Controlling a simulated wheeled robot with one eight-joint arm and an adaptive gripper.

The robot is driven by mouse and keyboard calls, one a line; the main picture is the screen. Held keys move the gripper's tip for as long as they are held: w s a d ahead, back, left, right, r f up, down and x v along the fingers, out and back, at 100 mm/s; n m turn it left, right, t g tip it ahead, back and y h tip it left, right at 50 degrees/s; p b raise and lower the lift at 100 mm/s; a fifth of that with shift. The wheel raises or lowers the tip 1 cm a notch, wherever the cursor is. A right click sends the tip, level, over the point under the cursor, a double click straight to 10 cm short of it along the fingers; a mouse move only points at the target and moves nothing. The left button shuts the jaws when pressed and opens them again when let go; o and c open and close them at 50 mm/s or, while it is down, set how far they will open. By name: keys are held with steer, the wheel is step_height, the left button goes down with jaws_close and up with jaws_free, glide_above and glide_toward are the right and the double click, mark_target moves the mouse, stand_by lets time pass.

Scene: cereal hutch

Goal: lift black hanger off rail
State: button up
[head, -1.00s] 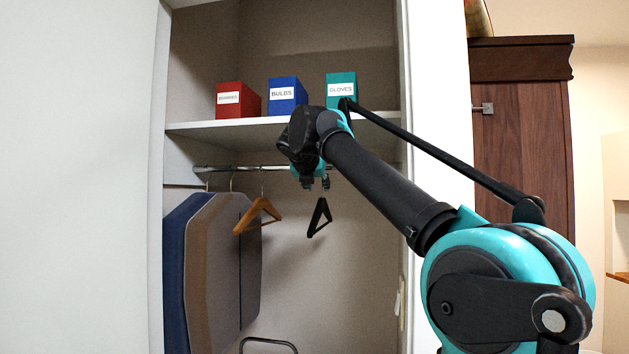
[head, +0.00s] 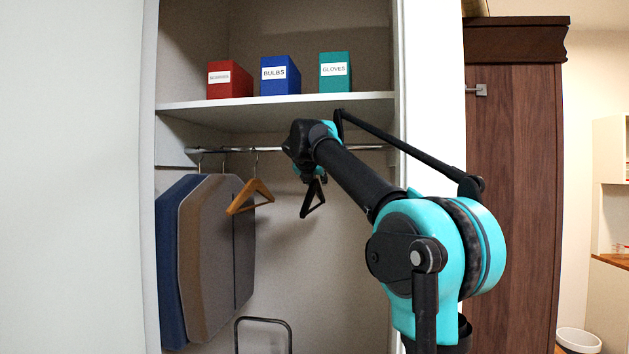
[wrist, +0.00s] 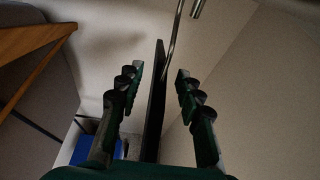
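The black hanger (head: 313,199) hangs in the closet, below the rail (head: 228,150). In the wrist view the hanger (wrist: 154,100) is a thin dark bar seen edge-on, with its metal hook (wrist: 174,45) rising above it. My gripper (wrist: 159,78) is open, with one finger on each side of the hanger and a gap visible on both sides. In the head view my gripper (head: 311,176) is at the hanger's top. My wrist hides the hanger's hook and the rail there.
A wooden hanger (head: 250,195) hangs just left, also in the wrist view (wrist: 35,45). Grey garment bags (head: 208,260) and a blue one (head: 172,260) hang further left. A shelf (head: 280,110) with red, blue and green boxes is above. The closet wall (head: 430,80) stands right.

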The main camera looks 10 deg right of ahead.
jaws_close()
stand_by(0.4)
stand_by(0.4)
